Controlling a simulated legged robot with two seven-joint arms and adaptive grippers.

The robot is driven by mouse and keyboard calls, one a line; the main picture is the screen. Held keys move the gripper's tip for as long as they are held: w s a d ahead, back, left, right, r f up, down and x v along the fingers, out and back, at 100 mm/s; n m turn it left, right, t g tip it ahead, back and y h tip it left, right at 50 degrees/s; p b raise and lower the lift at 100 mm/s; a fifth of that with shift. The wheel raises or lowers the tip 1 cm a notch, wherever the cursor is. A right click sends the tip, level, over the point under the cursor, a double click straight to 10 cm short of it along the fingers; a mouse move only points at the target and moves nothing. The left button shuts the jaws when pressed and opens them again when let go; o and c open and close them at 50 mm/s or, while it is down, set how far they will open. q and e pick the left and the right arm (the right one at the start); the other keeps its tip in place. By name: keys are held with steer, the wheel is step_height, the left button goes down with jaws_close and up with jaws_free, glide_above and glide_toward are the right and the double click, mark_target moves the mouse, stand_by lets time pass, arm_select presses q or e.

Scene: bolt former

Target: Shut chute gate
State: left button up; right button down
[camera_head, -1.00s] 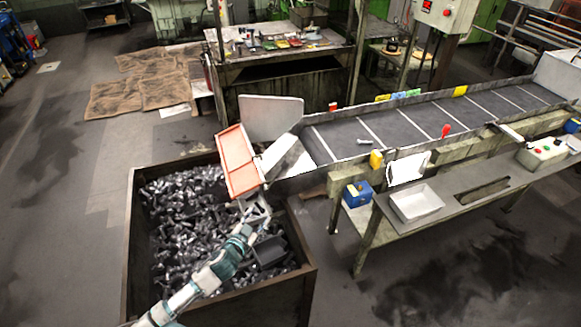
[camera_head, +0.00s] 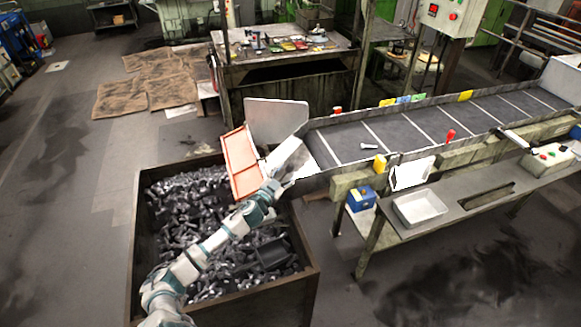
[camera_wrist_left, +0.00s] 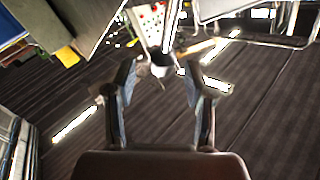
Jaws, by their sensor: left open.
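An orange panel (camera_head: 240,164) stands tilted at the left side of the chute end, over the bin. A grey-white metal chute piece (camera_head: 290,157) lies between it and the conveyor belt; a pale upright plate (camera_head: 276,121) stands behind. I cannot tell for sure which part is the gate. My left gripper (camera_head: 284,180) is at the chute's lower front edge, right of the orange panel; contact is unclear. In the left wrist view its two fingers (camera_wrist_left: 161,82) are apart, with nothing clearly held between them. My right gripper is not in view.
A bin (camera_head: 309,279) of dark metal bolts stands below the chute. The conveyor belt (camera_head: 408,125) carries one bolt (camera_head: 369,147).

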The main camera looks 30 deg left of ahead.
mark_target(288, 170)
arm_select(q)
steer(key=shift+w, duration=1.25)
steer(key=shift+w+a, duration=0.15)
steer(key=shift+w, duration=0.3)
steer(key=shift+a+f, duration=0.15)
steer(key=shift+a, duration=0.05)
steer(key=shift+d, duration=0.15)
steer(key=c, duration=0.8)
jaws_close()
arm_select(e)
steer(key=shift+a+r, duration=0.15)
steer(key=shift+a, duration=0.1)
